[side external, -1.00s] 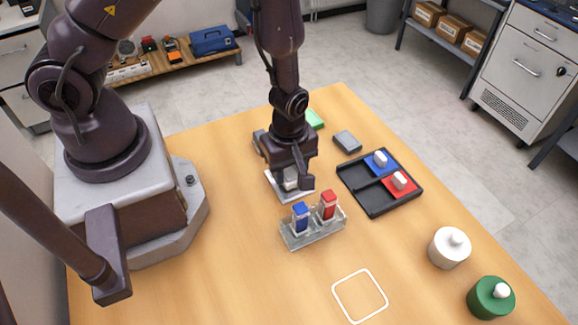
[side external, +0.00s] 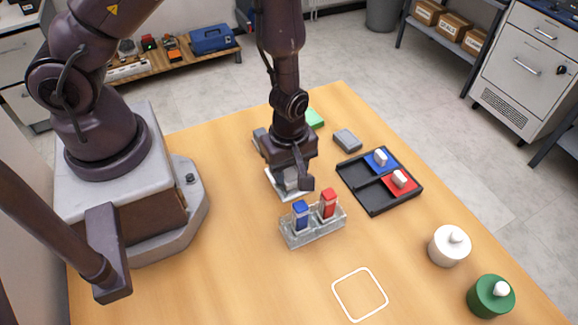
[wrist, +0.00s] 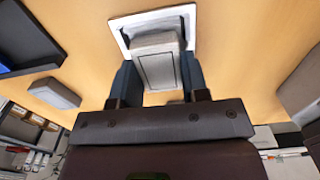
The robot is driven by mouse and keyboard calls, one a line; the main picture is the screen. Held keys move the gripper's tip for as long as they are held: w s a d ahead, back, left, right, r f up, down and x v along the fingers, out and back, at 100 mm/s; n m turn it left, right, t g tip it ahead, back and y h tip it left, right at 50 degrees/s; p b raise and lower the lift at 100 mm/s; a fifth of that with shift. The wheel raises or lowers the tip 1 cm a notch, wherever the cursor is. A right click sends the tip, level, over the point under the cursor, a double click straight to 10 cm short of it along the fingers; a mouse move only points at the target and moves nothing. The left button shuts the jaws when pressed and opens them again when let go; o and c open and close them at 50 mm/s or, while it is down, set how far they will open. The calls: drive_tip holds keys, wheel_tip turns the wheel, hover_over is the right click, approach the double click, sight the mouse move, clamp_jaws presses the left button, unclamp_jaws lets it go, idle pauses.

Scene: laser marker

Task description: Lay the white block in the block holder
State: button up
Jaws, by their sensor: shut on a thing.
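My gripper (wrist: 157,80) is shut on the white block (wrist: 157,68), with one finger on each side of it.
A clear rack (side external: 315,234) with blue and red stamps stands close in front. A black tray (side external: 374,209) with blue and red pieces lies to the right, and a grey block (side external: 347,141) behind. White (side external: 449,248) and green (side external: 490,298) knobbed jars stand front right.

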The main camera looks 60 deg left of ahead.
drive_tip(key=shift+f, duration=0.1)
idle(0.3)
drive_tip(key=o, duration=1)
wheel_tip(320, 180, up, 13)
